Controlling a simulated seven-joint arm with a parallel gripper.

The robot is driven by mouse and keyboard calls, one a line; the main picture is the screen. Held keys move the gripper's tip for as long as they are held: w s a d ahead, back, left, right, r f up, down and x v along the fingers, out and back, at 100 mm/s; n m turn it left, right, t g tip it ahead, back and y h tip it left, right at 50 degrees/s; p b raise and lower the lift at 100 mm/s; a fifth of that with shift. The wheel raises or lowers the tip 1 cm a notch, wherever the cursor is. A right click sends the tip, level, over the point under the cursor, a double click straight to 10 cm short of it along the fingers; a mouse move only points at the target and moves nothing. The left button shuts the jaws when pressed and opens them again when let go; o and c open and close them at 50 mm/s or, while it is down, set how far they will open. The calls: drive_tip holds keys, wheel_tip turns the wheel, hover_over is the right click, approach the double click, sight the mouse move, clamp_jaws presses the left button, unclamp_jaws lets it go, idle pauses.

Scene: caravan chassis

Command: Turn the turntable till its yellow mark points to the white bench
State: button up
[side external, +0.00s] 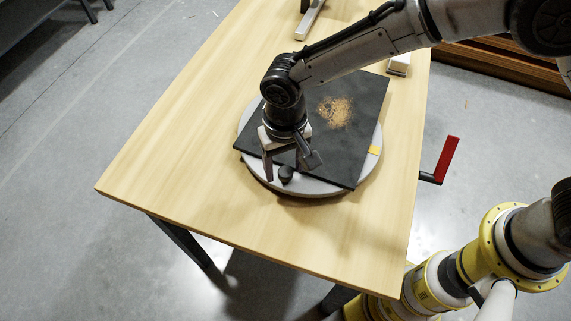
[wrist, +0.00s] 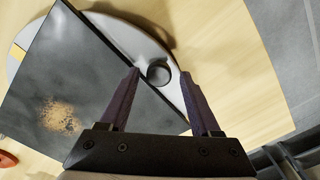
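The turntable (side external: 366,172) is a round pale grey disc on the wooden table, with a dark square plate (side external: 350,110) lying over most of it. Its yellow mark (side external: 374,150) is on the rim at the right in the side view; it shows at the left edge of the wrist view (wrist: 19,52). A black knob (side external: 286,174) stands on the rim near the front. My gripper (side external: 290,168) is open over the rim. In the wrist view its fingertips (wrist: 160,73) appear on either side of the knob (wrist: 158,74), not closed on it. I cannot make out a white bench.
The wooden table (side external: 190,140) is clear to the left and front of the turntable. A red-handled crank (side external: 447,160) sticks out at its right edge. Pale fittings (side external: 400,64) sit at the back. A yellow and white jointed machine (side external: 480,255) stands at the lower right. Brown grains (side external: 335,112) lie on the plate.

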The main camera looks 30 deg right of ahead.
idle(0.3)
wheel_tip(320, 180, up, 14)
drive_tip(key=shift+f, duration=0.15)
idle(0.4)
drive_tip(key=shift+d, duration=0.1)
